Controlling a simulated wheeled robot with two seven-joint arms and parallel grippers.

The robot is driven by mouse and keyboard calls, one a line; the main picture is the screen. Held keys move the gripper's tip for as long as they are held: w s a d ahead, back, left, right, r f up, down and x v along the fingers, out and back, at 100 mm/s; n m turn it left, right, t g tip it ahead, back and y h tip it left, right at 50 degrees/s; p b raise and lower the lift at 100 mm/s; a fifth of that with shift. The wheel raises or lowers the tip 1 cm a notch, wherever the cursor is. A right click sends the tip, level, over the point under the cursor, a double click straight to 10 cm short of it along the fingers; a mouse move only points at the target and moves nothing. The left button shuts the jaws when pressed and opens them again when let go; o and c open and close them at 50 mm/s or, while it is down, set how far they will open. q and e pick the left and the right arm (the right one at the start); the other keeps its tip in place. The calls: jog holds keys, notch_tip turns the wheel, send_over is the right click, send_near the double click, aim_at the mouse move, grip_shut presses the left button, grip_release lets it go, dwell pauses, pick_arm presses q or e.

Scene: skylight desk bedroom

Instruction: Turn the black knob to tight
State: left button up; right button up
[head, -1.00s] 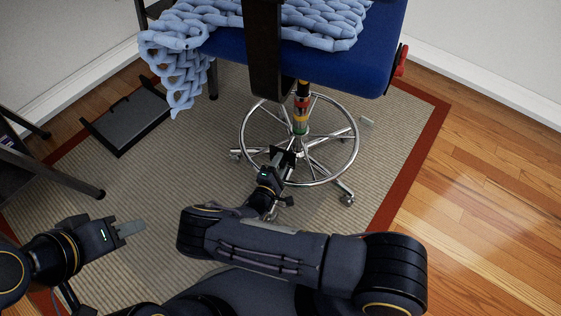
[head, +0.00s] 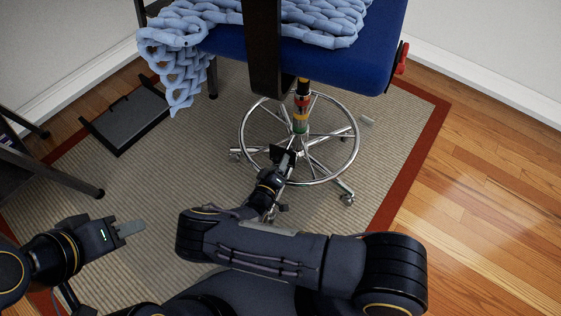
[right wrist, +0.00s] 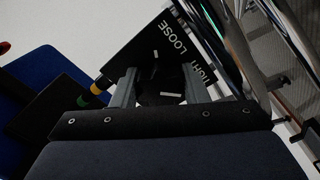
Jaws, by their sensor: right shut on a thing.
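The black knob (right wrist: 160,88) is in the right wrist view, between the two grey fingers of my right gripper (right wrist: 160,84), which is shut on it. A short white mark shows on the knob, pointing roughly toward the right finger. Behind it is a black plate (right wrist: 150,45) with the white words LOOSE and TIGHT; TIGHT is partly covered by the right finger. In the head view my right gripper (head: 284,158) is low at the chair's base, and the knob is too small to make out there. My left gripper (head: 130,229) is empty, far from the chair.
The blue chair (head: 365,60) with a knitted blue throw (head: 180,45) stands over its chrome foot ring (head: 356,150). A black tray-like object (head: 128,122) lies on the rug (head: 190,165) to the left. The wooden floor at right is clear.

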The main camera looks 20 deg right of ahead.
jog(key=shift+f+m, duration=0.1)
jog(key=shift+m, duration=1.1)
jog(key=o, duration=1)
jog(key=shift+c, duration=0.2)
jog(key=p+v, duration=0.1)
jog(key=v, duration=0.7)
jog(key=shift+w, duration=0.1)
